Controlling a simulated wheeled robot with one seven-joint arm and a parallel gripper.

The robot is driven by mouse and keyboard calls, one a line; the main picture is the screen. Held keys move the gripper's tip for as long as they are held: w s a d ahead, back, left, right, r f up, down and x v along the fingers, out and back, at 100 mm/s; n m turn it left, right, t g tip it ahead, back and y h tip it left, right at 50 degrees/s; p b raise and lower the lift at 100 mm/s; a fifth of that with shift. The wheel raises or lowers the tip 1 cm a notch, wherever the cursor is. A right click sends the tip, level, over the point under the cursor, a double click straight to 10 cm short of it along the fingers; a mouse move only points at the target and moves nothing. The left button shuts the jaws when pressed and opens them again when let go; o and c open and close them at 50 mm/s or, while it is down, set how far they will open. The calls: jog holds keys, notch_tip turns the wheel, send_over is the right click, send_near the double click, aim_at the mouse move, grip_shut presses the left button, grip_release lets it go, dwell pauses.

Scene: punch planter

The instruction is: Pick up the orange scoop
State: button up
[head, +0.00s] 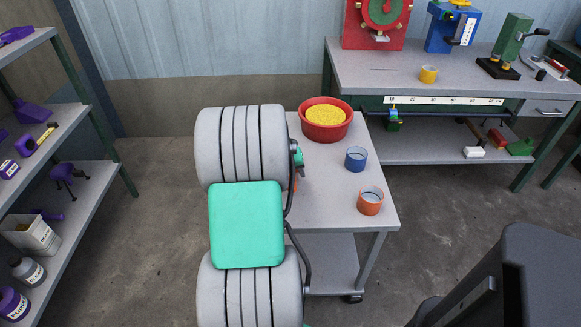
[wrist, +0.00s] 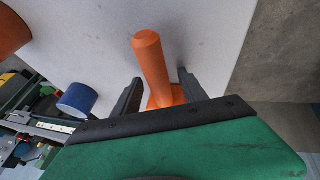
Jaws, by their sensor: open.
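The orange scoop (wrist: 151,58) lies on the grey cart top in the wrist view, its handle pointing away from my palm. My gripper (wrist: 160,78) is open, with one dark finger on each side of the scoop. Gaps show between the fingers and the handle, and I cannot tell whether either finger touches the scoop lower down. The scoop's wider end is partly hidden behind the dark edge of my gripper. In the head view my arm covers most of that spot; only a small orange bit shows beside it.
The cart top (head: 335,213) also holds a red bowl (head: 325,131) of yellow grains, a blue cup (head: 356,160) and an orange cup (head: 370,201). A workbench (head: 390,75) with tools stands behind right. Shelves (head: 75,205) with purple items stand at left.

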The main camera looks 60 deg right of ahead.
jog(key=shift+c, duration=0.2)
grip_shut()
dwell(0.4)
